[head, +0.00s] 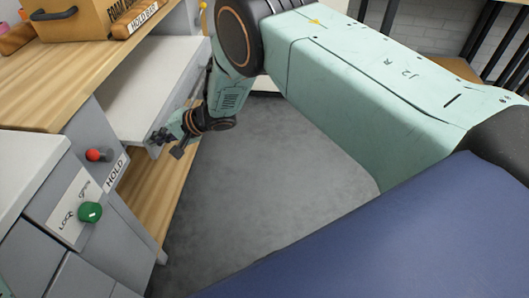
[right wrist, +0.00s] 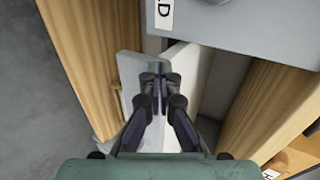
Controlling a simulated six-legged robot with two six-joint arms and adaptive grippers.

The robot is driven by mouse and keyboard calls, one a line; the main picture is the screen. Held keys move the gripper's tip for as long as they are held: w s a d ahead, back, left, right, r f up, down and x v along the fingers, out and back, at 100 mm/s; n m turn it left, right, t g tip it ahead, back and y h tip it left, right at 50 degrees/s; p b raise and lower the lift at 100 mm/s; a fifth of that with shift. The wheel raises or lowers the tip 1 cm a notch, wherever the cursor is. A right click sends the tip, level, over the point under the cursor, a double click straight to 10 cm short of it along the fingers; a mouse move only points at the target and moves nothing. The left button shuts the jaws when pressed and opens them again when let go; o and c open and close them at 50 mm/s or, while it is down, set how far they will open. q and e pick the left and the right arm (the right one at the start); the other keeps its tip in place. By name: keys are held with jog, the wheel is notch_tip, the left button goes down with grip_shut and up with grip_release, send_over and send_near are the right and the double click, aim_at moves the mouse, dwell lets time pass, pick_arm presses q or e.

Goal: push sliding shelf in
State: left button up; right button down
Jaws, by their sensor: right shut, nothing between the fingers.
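The sliding shelf (head: 145,95) is a pale grey board standing out from the bench, below the wooden top, in the head view. My right gripper (head: 165,140) is at the shelf's near front corner, pointing towards it. I cannot tell whether it touches. In the right wrist view my right gripper (right wrist: 160,70) has its fingertips together and empty, in front of white panels; the fingers hide part of them. My left gripper is not in view.
A grey cabinet with a red knob (head: 97,155), a green knob (head: 89,212) and a HOLD label (head: 116,171) stands at left. A cardboard box (head: 75,18) and a wooden bar (head: 137,20) lie on the wooden bench top (head: 60,85). The grey floor (head: 265,180) is clear.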

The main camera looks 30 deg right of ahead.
aim_at(139, 140)
jog(key=shift+w+a+b, duration=0.25)
jog(key=shift+w+a, duration=0.25)
jog(key=shift+a, duration=0.2)
jog(key=shift+w+a+b, duration=0.25)
jog(key=shift+w+a, duration=0.25)
jog(key=shift+a, duration=0.2)
jog(key=shift+s, duration=0.1)
